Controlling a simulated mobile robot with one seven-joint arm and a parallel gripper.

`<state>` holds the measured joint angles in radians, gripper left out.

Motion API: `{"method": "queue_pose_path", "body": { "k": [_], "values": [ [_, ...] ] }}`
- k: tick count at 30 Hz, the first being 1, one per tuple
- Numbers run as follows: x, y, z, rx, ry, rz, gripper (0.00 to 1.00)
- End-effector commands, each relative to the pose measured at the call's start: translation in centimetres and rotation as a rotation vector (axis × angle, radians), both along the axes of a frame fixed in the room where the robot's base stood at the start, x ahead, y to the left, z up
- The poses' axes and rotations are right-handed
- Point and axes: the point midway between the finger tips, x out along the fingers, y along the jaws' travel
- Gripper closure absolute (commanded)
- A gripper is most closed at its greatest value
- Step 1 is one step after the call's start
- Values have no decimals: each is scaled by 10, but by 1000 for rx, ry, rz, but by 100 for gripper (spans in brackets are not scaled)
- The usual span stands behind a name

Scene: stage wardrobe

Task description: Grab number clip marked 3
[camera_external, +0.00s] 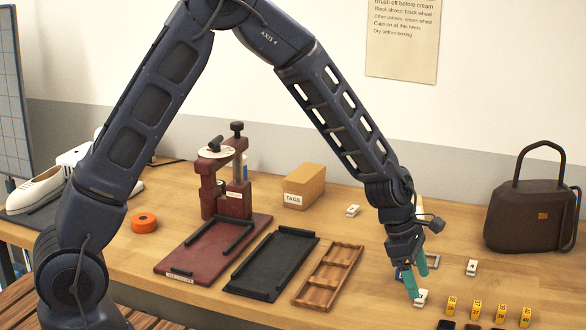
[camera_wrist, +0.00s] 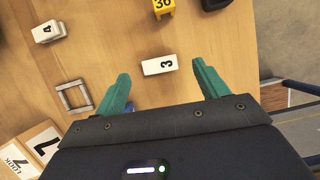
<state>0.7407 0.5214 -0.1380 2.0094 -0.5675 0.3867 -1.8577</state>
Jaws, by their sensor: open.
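The number clip marked 3 (camera_wrist: 160,65) is a small white block with a black numeral, lying on the wooden table in the wrist view. In the external view it shows as a white piece (camera_external: 422,297) right by my fingertips. My gripper (camera_wrist: 161,72) is open, with one teal finger to each side of the clip and gaps between. In the external view my gripper (camera_external: 417,284) points down close to the table. Whether the fingers reach down beside the clip is hard to tell.
A white clip marked 4 (camera_wrist: 48,31) and a small grey frame (camera_wrist: 73,94) lie nearby. Several yellow number markers (camera_external: 476,309) stand to the right. A brown slotted tray (camera_external: 312,270) and a black tray (camera_external: 262,288) lie left. A dark bag (camera_external: 530,220) stands behind right.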

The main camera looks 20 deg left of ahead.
Motion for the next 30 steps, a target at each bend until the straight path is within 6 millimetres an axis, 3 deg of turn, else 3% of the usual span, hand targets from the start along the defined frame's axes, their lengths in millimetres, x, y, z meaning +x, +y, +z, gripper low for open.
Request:
{"method": "queue_pose_path", "body": {
  "k": [6, 15, 22, 30],
  "values": [
    [1, -8, -28, 1, 1, -2, 27],
    [1, -11, -32, 0, 0, -1, 27],
    [1, -11, -32, 0, 0, -1, 72],
    [1, -11, -32, 0, 0, -1, 75]
  ]
}}
